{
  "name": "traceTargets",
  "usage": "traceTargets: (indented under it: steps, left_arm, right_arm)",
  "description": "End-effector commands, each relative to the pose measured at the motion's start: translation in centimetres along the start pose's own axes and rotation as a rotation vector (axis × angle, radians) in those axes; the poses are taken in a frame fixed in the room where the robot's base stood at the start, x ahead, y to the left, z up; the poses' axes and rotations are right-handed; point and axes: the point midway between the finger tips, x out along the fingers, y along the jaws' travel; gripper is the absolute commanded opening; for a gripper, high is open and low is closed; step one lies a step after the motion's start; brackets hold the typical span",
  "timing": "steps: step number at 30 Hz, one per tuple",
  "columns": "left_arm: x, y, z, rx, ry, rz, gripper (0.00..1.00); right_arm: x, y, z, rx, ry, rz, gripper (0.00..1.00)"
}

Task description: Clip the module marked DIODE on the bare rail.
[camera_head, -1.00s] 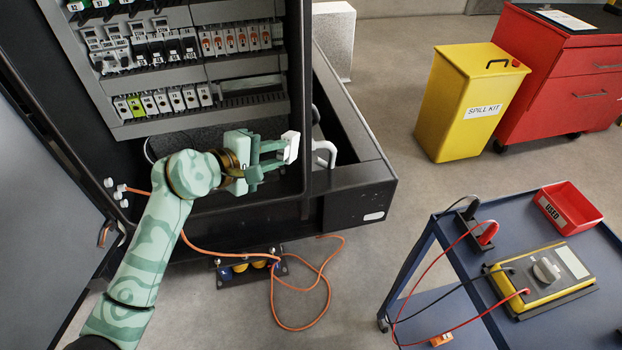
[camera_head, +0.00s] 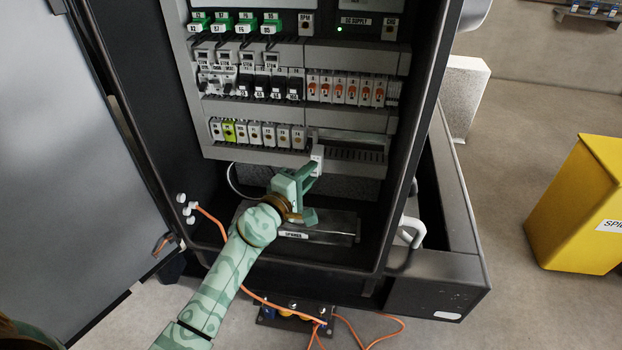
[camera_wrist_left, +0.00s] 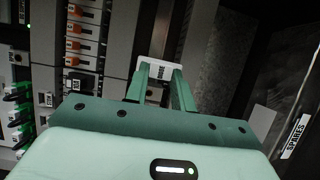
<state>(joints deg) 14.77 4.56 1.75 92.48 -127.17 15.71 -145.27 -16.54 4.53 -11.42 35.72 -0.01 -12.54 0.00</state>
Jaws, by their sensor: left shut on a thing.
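My left gripper (camera_head: 311,170) is shut on a small white module (camera_head: 317,155), held upright in front of the cabinet's lowest row. In the left wrist view the module (camera_wrist_left: 163,71) sits between the green fingertips (camera_wrist_left: 160,82), with a small dark label that looks like DIODE. The bare rail (camera_head: 358,138) runs to the right of the lowest row of modules. The held module is in front of the rail's left end and hides part of it. I cannot tell whether they touch. My right gripper is not in view.
White modules and one yellow-green module (camera_head: 228,131) fill the lowest row's left part. A slotted duct (camera_head: 355,155) runs below the rail. A dark SPARES box (camera_head: 335,226) lies on the cabinet floor. An orange cable (camera_head: 262,298) hangs out front. The cabinet door (camera_head: 70,150) stands open at left.

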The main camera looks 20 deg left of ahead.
Motion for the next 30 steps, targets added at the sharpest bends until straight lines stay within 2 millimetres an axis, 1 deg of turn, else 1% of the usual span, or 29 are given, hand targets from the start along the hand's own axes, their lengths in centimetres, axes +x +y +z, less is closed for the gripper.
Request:
traceTargets:
  steps: [1, 3, 6, 16, 21, 30]
  left_arm:
    - [0.4, -0.1, -0.1, 0.0, 0.001, 0.001, 0.0]
    - [0.9, -0.2, -0.3, 0.0, 0.0, 0.0, 0.0]
    - [1.8, -0.2, -0.7, 0.0, 0.0, 0.0, 0.0]
    - [4.8, -0.2, -1.9, -0.001, -0.001, 0.0, 0.0]
    - [6.1, -0.1, -2.5, 0.002, -0.002, -0.001, 0.0]
    - [7.3, 0.0, -3.0, -0.001, -0.003, -0.001, 0.0]
  right_arm:
    - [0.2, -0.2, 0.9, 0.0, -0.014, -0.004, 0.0]
    - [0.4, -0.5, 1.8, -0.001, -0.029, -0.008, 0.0]
    - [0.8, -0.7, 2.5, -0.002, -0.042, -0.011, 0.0]
    - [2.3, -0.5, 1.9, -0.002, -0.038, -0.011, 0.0]
    - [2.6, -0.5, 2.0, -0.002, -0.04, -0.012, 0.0]
    - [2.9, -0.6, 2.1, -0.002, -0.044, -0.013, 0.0]
